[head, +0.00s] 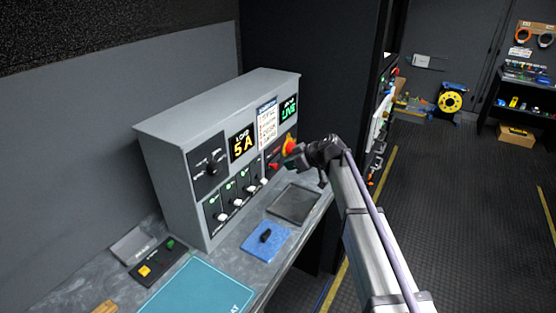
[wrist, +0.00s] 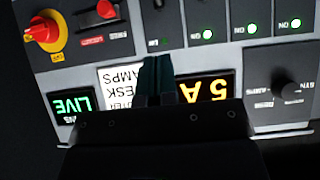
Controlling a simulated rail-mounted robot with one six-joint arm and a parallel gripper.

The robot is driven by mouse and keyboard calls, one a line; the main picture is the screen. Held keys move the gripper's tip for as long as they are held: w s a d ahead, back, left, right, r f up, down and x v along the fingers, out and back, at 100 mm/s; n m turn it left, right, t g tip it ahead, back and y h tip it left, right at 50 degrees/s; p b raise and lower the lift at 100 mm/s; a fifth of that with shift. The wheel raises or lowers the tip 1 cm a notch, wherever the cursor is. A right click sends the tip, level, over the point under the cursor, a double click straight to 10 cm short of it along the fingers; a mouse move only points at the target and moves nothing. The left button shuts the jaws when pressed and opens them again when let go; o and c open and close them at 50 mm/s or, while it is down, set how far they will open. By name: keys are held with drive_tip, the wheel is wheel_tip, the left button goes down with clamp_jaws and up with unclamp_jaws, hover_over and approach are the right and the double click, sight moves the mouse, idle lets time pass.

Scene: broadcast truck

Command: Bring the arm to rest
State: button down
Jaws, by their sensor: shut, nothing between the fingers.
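My gripper (wrist: 157,78) is shut and empty in the wrist view, its dark green fingertips pressed together in front of the panel. In the head view my arm reaches in from the lower right, and its dark wrist end is in front of the right end of the grey control console (head: 165,138). The fingers are hard to make out there. The wrist view shows the console upside down: the fingers overlap the white label card (wrist: 121,76), beside the amber "5 A" display (wrist: 218,91). I cannot tell how far the fingertips are from the panel.
A red and yellow rotary switch (wrist: 45,32) and a red switch (wrist: 107,10) are nearby on the panel. Below the console are a dark tray (head: 294,205), a blue pad (head: 256,249) with a black object, and a button box (head: 158,264). The aisle floor (head: 440,200) is open.

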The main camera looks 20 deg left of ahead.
drive_tip(key=shift+s+d+r, duration=0.15)
drive_tip(key=shift+d+r, duration=0.2)
drive_tip(key=shift+d, duration=0.45)
drive_tip(key=s+d+f+m+h, duration=0.2)
drive_tip(key=s+d+m, duration=0.3)
drive_tip(key=s+d, duration=0.5)
drive_tip(key=s+d+f+m+g+h+b, duration=0.1)
drive_tip(key=s+d+f+m+h, duration=0.2)
drive_tip(key=s+d, duration=0.7)
drive_tip(key=s+d+f+m+g+h, duration=0.1)
drive_tip(key=s+d+f+m+h, duration=0.2)
drive_tip(key=s+d, duration=0.7)
drive_tip(key=d+m+h, duration=0.2)
drive_tip(key=d+m, duration=0.2)
drive_tip(key=d, duration=0.5)
drive_tip(key=shift+f+m+b, duration=0.15)
drive_tip(key=shift+m+b, duration=0.15)
drive_tip(key=shift+m, duration=0.1)
